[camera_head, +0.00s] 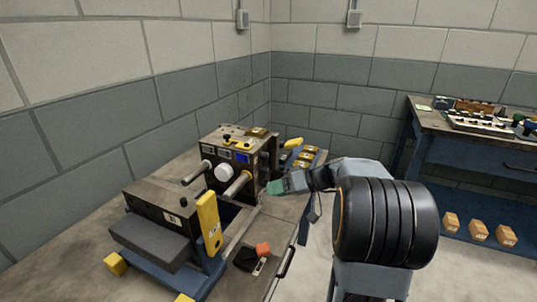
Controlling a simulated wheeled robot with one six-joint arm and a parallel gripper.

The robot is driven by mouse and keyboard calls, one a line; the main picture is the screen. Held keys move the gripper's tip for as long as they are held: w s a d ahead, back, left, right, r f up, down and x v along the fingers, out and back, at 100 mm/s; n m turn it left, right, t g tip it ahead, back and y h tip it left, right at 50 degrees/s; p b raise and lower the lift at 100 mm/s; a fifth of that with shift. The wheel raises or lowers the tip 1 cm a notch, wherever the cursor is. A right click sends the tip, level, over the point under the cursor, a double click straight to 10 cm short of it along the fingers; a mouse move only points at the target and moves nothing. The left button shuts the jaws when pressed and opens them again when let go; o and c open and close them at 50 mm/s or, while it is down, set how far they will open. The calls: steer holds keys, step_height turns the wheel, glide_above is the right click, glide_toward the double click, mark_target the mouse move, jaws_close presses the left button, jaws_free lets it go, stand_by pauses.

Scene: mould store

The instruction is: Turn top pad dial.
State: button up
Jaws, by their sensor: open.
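A brown box-shaped machine (262,160) stands on the bench in the middle of the view. Its front has a round white dial (222,173), a small blue panel (241,158) and two protruding rods. A small black knob with a yellow base (227,138) sits on its top. I cannot tell for sure which of these is the top pad dial. My gripper (276,187), with greenish fingertips, is to the right of the machine's front, apart from the white dial. It is open, seen from the side and small; nothing shows between its fingers.
A mould unit (150,208) with a dark grey pad and yellow lever (209,222) stands front left. A black box with a red knob (263,249) lies on the bench (212,291). Gold blocks (308,155) lie behind. A blue-framed table (465,127) is at right; walls close the back.

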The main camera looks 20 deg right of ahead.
mark_target(268, 155)
steer(key=w+d+r+n+t+y, duration=0.1)
steer(key=w+d+r+t, duration=0.15)
steer(key=d, duration=0.35)
steer(key=w+d+r+t, duration=0.1)
steer(key=d+t, duration=0.3)
steer(key=d, duration=0.2)
steer(key=x, duration=1.3)
steer(key=shift+w+a+p, duration=0.1)
steer(key=shift+a+p, duration=0.15)
steer(key=shift+p, duration=0.1)
steer(key=c, duration=0.9)
